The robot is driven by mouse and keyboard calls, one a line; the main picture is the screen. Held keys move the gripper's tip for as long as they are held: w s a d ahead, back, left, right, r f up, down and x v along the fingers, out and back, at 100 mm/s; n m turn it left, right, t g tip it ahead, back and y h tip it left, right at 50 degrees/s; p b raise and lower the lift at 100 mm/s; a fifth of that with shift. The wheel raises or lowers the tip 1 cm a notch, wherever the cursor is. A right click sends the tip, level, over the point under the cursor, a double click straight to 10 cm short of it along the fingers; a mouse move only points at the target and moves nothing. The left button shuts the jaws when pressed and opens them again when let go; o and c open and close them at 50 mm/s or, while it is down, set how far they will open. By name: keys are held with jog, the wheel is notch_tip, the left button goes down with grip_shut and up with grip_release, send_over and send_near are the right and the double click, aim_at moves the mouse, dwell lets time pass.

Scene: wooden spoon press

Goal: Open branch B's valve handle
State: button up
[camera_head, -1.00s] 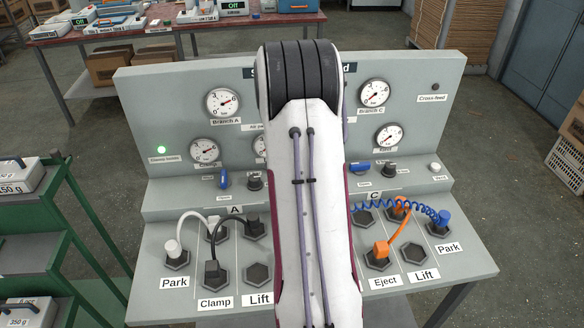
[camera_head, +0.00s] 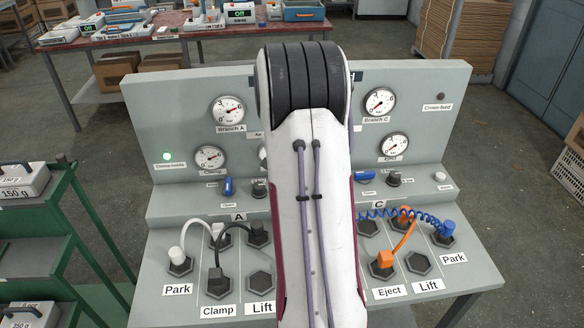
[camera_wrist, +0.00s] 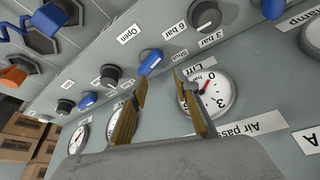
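Branch B's blue valve handle (camera_wrist: 150,62) shows in the wrist view, between a dark knob (camera_wrist: 204,14) and another dark knob (camera_wrist: 110,75). It lies along the row, with an "Open" label (camera_wrist: 129,33) on one side and a "Shut" label (camera_wrist: 178,56) on the other. My gripper (camera_wrist: 162,80) is open, its two fingertips just short of the handle; no contact is visible. In the head view my arm hides the middle of the panel, with this handle and the gripper. Branch A's blue handle (camera_head: 228,186) stands upright; branch C's (camera_head: 365,177) lies sideways.
The lift gauge (camera_wrist: 214,93) sits close beside one finger. Branch C's handle (camera_wrist: 87,100) and knob (camera_wrist: 65,106) are further along the row. Hoses and plugs, including an orange plug (camera_head: 382,259), crowd the lower deck. A green rack (camera_head: 60,240) stands at the left.

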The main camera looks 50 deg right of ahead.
jog(key=shift+w+a+r, duration=0.15)
jog(key=shift+a+r, duration=0.15)
jog(key=shift+r, duration=0.5)
jog(key=shift+w+a+r, duration=0.1)
jog(key=shift+a+r, duration=0.2)
jog(key=shift+r, duration=0.45)
jog(key=shift+r, duration=0.1)
jog(key=v, duration=1.2)
